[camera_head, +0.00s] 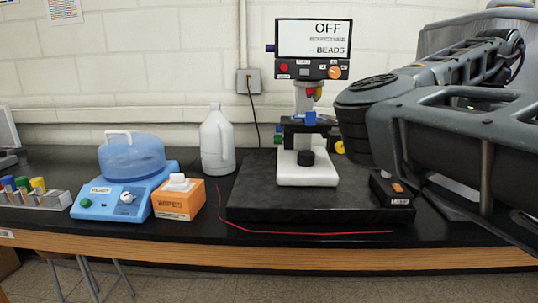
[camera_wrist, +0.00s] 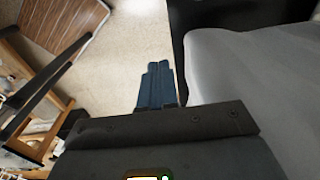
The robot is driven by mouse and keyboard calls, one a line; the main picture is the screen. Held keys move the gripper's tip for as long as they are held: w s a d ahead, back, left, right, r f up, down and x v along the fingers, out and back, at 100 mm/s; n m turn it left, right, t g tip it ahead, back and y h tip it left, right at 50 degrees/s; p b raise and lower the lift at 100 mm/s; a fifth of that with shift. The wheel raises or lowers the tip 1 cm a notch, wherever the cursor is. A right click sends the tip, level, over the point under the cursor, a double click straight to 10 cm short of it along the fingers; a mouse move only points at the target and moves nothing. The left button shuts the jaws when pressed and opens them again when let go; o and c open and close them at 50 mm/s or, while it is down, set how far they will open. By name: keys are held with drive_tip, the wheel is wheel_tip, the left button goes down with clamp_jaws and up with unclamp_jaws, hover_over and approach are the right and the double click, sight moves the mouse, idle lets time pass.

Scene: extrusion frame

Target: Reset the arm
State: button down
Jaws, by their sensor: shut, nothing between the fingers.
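My arm fills the right side of the head view, in front of the bench, with its big dark grey links close to the camera. My gripper shows only in the wrist view, where its two blue-grey fingers (camera_wrist: 157,84) lie side by side, shut with nothing between them. The fingers point out over a pale floor (camera_wrist: 128,50), clear of any object. In the head view the gripper's tips cannot be seen.
A microscope (camera_head: 307,150) with an OFF screen stands on a black slab (camera_head: 260,195) on the black bench, partly behind my arm. Left of it are an orange wipes box (camera_head: 178,203), a white jug (camera_head: 217,145) and a blue domed device (camera_head: 122,197). A pale grey surface (camera_wrist: 245,75) lies close right of the fingers.

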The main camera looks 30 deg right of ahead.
drive_tip(key=s+d+f+n+g+h, duration=0.1)
drive_tip(key=s+d+f+n+h, duration=0.2)
drive_tip(key=f+h, duration=0.3)
drive_tip(key=s+d+f+n+g+h, duration=0.1)
drive_tip(key=s+d+f+n+h, duration=0.25)
drive_tip(key=f+h, duration=0.2)
drive_tip(key=w+a+f+n+t, duration=0.1)
drive_tip(key=a+f+n+t, duration=0.55)
drive_tip(key=a, duration=0.35)
drive_tip(key=a+f+n+t, duration=0.6)
drive_tip(key=a+n+t, duration=0.15)
drive_tip(key=a, duration=0.25)
drive_tip(key=s+a+f+n+t+y, duration=0.15)
drive_tip(key=s+a+y, duration=0.25)
drive_tip(key=a, duration=0.4)
drive_tip(key=s+a+f+n+t+y, duration=0.1)
drive_tip(key=s+a+f+n+y, duration=0.3)
drive_tip(key=a, duration=0.5)
drive_tip(key=s+a+r+m+y, duration=0.1)
drive_tip(key=s+a+r+y, duration=0.3)
drive_tip(key=s+a, duration=1)
wheel_tip(320, 180, up, 3)
drive_tip(key=shift+s+r+m, duration=0.2)
drive_tip(key=shift+s+m, duration=0.2)
